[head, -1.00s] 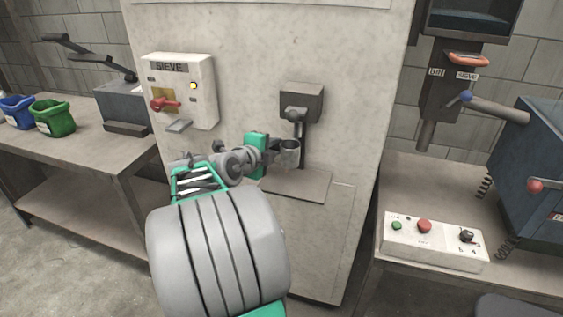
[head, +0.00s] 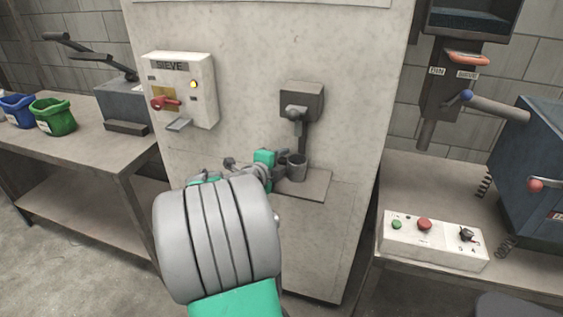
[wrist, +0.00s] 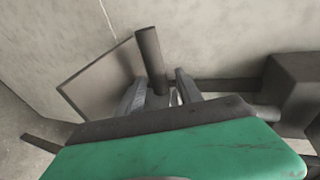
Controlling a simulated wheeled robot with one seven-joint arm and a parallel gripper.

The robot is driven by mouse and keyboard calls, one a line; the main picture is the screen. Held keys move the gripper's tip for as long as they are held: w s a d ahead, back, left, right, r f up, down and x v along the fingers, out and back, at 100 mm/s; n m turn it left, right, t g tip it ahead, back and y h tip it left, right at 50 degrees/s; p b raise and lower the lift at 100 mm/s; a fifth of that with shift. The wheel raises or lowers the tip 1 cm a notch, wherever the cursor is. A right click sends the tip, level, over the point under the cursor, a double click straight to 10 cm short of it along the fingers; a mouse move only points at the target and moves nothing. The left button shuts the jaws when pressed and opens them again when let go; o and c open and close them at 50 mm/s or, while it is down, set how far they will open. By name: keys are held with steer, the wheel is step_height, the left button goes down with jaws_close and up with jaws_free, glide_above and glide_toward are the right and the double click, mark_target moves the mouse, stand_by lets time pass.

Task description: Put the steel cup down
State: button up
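A SIEVE switch box (head: 180,90) is on the left. A button panel (head: 432,240) stands on the right table. A dark cylinder (wrist: 150,60) rises beyond the fingers.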

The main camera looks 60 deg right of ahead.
steer(key=shift+a+r, duration=0.1)
steer(key=b+v, duration=0.1)
steer(key=v, duration=1.1)
steer(key=w+a+f+n+t+y, duration=0.2)
steer(key=w+a+f+n+y, duration=0.3)
steer(key=a+n, duration=0.45)
steer(key=w+a+f+n+t+y, duration=0.25)
steer(key=w+a+f+n, duration=0.3)
steer(key=a+n, duration=0.35)
steer(key=s+a+f+n+g+y, duration=0.1)
steer(key=s+a+f+n+y, duration=0.1)
steer(key=a+n, duration=0.6)
steer(key=s+a+f+n+g+y, duration=0.1)
steer(key=s+a+f+n+y, duration=0.1)
steer(key=a+n+y, duration=0.3)
steer(key=s+a+n, duration=0.1)
steer(key=a+n, duration=0.3)
steer(key=a, duration=0.4)
steer(key=shift+s, duration=0.35)
steer(key=shift+g, duration=0.25)
steer(key=shift+c, duration=0.6)
